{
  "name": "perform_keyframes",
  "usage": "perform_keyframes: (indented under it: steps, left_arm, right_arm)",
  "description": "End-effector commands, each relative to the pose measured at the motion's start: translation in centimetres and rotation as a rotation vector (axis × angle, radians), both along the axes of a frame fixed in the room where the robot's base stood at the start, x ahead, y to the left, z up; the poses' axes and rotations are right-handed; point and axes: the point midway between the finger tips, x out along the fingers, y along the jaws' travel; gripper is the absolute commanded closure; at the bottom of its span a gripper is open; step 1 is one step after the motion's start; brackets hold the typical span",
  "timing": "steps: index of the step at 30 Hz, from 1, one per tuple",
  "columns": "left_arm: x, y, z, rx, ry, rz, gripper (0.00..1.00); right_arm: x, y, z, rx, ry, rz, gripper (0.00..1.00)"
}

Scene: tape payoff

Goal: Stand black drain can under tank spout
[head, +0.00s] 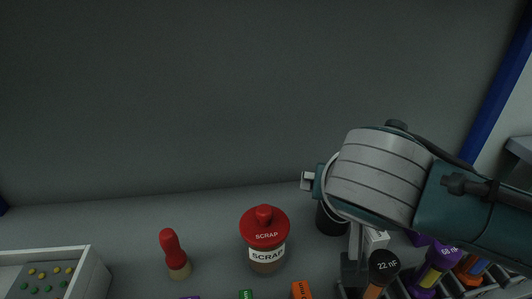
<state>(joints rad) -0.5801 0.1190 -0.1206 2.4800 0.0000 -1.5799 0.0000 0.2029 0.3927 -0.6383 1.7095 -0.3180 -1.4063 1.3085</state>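A black cylinder (329,222), possibly the drain can, stands on the bench behind my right wrist, which hides its upper right part. My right gripper (353,272) comes in from the right and points down, in front and to the right of the black cylinder. Its fingers are seen edge-on and partly covered, so I cannot tell if they are open or shut. My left gripper is out of view. I cannot make out a tank spout; a grey edge (520,148) shows at the far right.
A red-lidded SCRAP jar (265,256) stands left of the black cylinder, and a red-handled tool (174,254) stands farther left. A rack of labelled cylinders (436,262) fills the lower right. A white-walled box (92,272) is at lower left. Bench between box and jar is mostly free.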

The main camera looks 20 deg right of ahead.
Motion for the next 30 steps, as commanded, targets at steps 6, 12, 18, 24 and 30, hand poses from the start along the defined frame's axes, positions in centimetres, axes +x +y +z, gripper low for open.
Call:
perform_keyframes:
  steps: [6,12,18,24,30]
  left_arm:
    - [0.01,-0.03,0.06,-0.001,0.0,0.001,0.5]
    - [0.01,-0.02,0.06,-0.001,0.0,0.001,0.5]
    - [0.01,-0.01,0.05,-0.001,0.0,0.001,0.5]
    - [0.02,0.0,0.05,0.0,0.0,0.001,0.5]
    - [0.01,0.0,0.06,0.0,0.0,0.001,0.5]
  right_arm:
    - [-0.02,0.01,0.05,0.0,0.0,0.0,0.06]
    - [-0.03,0.02,0.06,0.0,0.0,0.0,0.28]
    - [-0.03,0.02,0.06,0.0,0.0,0.0,0.51]
    - [-0.03,0.02,0.06,0.0,0.0,0.0,0.73]
    - [-0.02,0.03,0.08,0.0,0.0,0.0,0.96]
